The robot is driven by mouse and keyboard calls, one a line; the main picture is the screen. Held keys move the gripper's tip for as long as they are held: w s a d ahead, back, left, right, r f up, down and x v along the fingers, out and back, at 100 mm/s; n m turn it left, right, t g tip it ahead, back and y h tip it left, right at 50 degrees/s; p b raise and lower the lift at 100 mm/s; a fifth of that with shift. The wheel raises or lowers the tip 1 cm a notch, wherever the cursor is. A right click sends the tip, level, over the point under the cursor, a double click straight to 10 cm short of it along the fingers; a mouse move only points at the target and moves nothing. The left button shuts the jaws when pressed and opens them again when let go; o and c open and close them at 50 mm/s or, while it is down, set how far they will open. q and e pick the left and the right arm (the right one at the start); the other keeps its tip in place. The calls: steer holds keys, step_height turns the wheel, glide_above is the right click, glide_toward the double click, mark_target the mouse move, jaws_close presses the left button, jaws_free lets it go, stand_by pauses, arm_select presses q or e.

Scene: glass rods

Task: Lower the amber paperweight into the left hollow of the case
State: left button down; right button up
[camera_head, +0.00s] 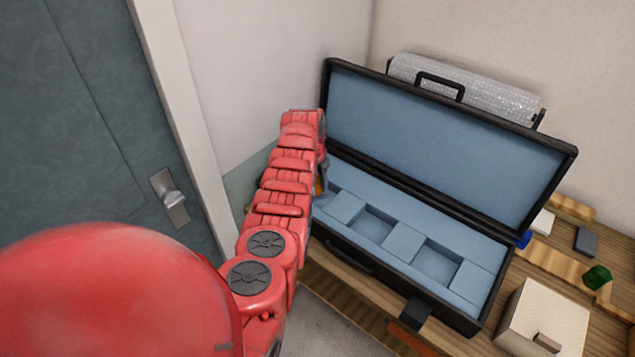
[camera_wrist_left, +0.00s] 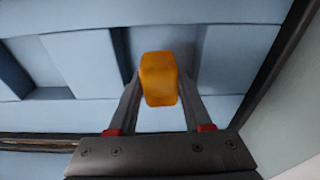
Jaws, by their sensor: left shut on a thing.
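The amber paperweight (camera_wrist_left: 159,78) is a rounded orange block held between the fingertips of my left gripper (camera_wrist_left: 160,88). In the head view only a sliver of the paperweight (camera_head: 319,187) shows beside my left gripper (camera_head: 322,180). The black case (camera_head: 388,282) stands open with pale blue foam inside. Its left hollow is mostly hidden by my arm in the head view. In the left wrist view the paperweight is in front of this hollow (camera_wrist_left: 160,35), between its two side walls. I cannot tell its exact height. My right gripper is not in view.
The middle hollow (camera_head: 372,222) and right hollow (camera_head: 437,264) look empty. The lid (camera_head: 430,150) stands up behind. A pale box (camera_head: 543,318), a green object (camera_head: 597,278) and a dark block (camera_head: 586,242) are on the wooden table at right. Bubble wrap (camera_head: 470,85) lies behind the lid.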

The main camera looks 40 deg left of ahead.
mark_target(317, 179)
arm_select(q)
steer(key=shift+f+b, duration=0.35)
steer(key=shift+f, duration=0.15)
stand_by(0.3)
steer(key=shift+c, duration=1.2)
jaws_free()
steer(key=shift+r, duration=0.1)
steer(key=r+b, duration=0.1)
steer(key=r, duration=0.1)
steer(key=r+b, duration=0.1)
steer(key=r, duration=0.1)
steer(key=s+r+b, duration=0.1)
steer(key=r, duration=0.2)
steer(key=shift+a+r, duration=0.1)
step_height(317, 179, up, 10)
steer(key=s, duration=0.1)
steer(key=shift+s, duration=0.3)
steer(key=shift+s, duration=0.1)
